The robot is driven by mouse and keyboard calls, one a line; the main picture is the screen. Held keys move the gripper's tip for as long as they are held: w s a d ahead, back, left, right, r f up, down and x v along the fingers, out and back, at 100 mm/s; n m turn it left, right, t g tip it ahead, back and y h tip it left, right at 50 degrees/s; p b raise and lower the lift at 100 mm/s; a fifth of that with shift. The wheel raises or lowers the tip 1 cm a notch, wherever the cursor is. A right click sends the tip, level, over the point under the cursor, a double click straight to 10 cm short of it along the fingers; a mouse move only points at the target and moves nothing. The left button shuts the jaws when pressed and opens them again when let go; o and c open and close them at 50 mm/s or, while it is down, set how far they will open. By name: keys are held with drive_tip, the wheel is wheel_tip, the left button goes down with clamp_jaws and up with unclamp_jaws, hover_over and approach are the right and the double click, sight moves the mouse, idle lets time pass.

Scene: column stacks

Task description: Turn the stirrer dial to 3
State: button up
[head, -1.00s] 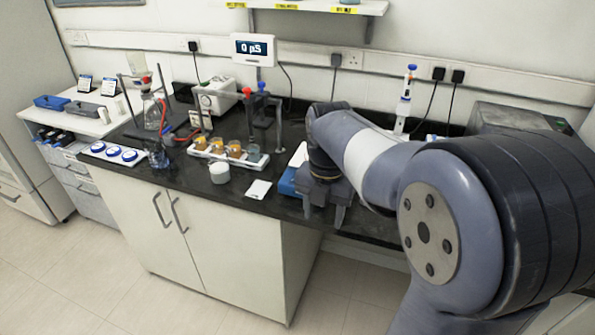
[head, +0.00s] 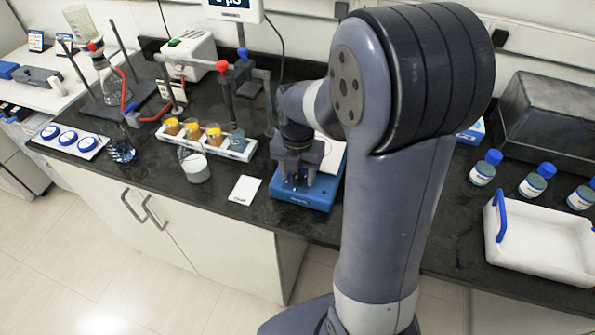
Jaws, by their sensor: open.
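The stirrer is a blue, low box (head: 303,197) on the black bench, right of the small white card. Part of its pale top plate (head: 333,160) shows behind my gripper. My gripper (head: 297,184) is over the front of the stirrer, pointing down, with its two dark fingers apart. The dial is mostly hidden between and behind the fingers, so I cannot read its setting. I cannot tell whether the fingers touch it.
A glass beaker (head: 195,165) and a white card (head: 245,190) lie to the left. A white rack with amber-filled jars (head: 238,150) stands behind them. On the right are blue-capped bottles (head: 535,181) and a white tray (head: 545,240).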

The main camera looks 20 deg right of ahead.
drive_tip(key=shift+c, duration=0.5)
drive_tip(key=c, duration=0.9)
drive_tip(key=shift+o, duration=0.2)
